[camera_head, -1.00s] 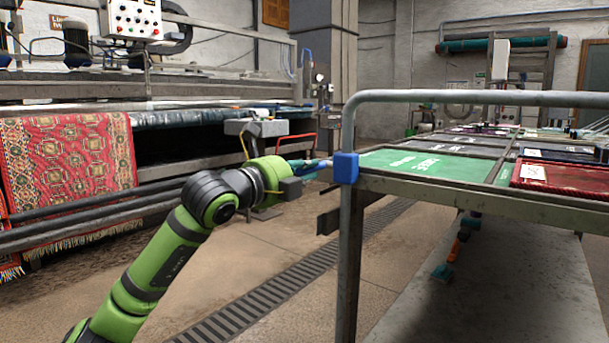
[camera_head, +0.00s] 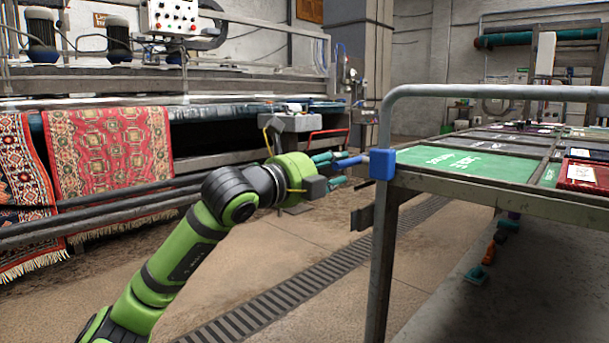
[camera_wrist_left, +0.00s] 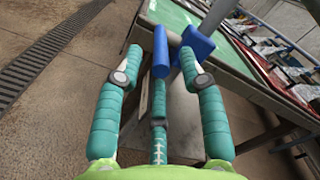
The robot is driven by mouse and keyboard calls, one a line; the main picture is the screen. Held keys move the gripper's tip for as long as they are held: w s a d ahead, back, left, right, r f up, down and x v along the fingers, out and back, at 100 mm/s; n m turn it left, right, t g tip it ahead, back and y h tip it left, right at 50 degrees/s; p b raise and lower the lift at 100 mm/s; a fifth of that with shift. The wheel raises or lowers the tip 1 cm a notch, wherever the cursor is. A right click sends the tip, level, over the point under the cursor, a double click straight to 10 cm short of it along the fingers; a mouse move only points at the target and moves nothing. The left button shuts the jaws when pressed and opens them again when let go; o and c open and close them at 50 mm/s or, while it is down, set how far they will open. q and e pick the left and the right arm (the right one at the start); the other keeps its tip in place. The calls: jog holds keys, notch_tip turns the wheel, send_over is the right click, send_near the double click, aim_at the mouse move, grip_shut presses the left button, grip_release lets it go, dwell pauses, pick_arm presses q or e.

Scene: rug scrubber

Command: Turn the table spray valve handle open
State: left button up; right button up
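The spray valve is a blue block (camera_head: 382,164) on the table's near left corner post, with a short blue handle (camera_head: 352,161) sticking out to the left. My left gripper (camera_head: 340,167) is beside the block, its teal fingers spread around the handle's outer end. In the left wrist view, the handle (camera_wrist_left: 160,52) lies between the two side fingertips of my gripper (camera_wrist_left: 158,75), with gaps on both sides, and the third finger is beneath. The blue block (camera_wrist_left: 199,42) is just beyond the right fingertip. Whether the third finger touches the handle is unclear. My right gripper is not visible.
The metal table (camera_head: 440,191) with green panels and a grey rail (camera_head: 480,93) stands to the right. Orange and teal fittings (camera_head: 488,254) sit below it. A floor drain grate (camera_head: 300,290) runs beneath my arm. A rug machine with hanging rugs (camera_head: 110,150) stands left.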

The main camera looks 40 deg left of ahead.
pick_arm(q)
jog(key=s, duration=0.9)
jog(key=shift+a, duration=0.15)
